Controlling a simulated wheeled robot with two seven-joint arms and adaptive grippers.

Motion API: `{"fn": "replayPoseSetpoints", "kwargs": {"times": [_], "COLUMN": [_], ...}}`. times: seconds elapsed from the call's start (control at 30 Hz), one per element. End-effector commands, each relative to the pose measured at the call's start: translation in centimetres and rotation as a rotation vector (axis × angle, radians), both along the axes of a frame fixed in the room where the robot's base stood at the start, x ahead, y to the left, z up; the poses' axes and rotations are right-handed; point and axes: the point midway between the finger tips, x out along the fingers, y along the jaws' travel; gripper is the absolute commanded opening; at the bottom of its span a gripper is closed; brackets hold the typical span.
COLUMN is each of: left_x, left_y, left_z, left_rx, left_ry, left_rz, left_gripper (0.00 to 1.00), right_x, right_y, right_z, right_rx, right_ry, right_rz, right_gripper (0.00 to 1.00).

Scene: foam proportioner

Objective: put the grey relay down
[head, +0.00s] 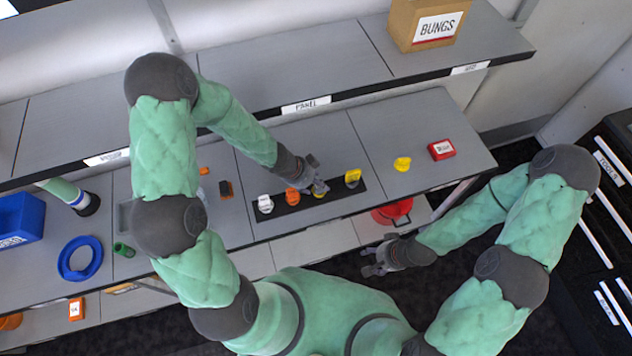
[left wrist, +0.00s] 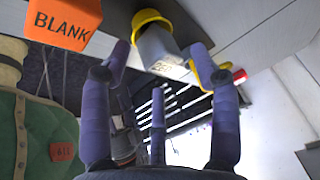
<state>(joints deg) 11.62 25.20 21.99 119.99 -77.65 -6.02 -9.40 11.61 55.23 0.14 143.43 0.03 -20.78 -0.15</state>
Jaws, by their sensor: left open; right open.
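The grey relay (left wrist: 162,50) shows in the left wrist view, against a round yellow part (left wrist: 150,20). In the head view the yellow part shows on the black strip (head: 335,193), and my left gripper mostly hides the relay. My left gripper (head: 315,180) is open, with its fingertips at either side of the relay; I cannot tell whether they touch it. My right gripper (head: 372,262) is open and empty, low in front of the bench and away from the relay.
An orange block (head: 292,196) marked BLANK and a white piece (head: 265,204) stand left of the relay on the strip. A yellow piece (head: 352,177) stands to its right. A loose yellow piece (head: 402,164) and a red box (head: 441,150) lie further right, with bare bench around them.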

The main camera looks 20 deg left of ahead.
Motion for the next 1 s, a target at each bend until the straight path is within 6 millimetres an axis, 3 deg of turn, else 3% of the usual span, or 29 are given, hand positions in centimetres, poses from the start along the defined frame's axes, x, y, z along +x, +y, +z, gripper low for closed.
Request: {"fn": "replayPoseSetpoints", "kwargs": {"times": [0.2,0.6,0.8,1.0], "left_x": [-0.8,-2.3,-2.7,-3.1], "left_y": [1.3,3.3,3.9,3.7], "left_z": [3.4,8.2,9.5,9.5], "left_rx": [0.001,-0.001,0.000,-0.014], "left_ry": [0.001,0.001,0.000,0.018], "left_rz": [0.001,0.002,0.001,0.022], "left_gripper": [0.62,0.62,0.62,0.62], "right_x": [0.0,0.0,0.0,0.0], "right_y": [0.0,0.0,0.0,0.0], "right_z": [2.8,7.0,8.1,8.4], "right_rx": [0.000,0.000,0.000,0.000], "right_ry": [0.000,0.000,0.000,0.000], "right_rz": [0.000,0.000,0.000,0.000], "right_gripper": [0.61,0.61,0.61,0.61]}}
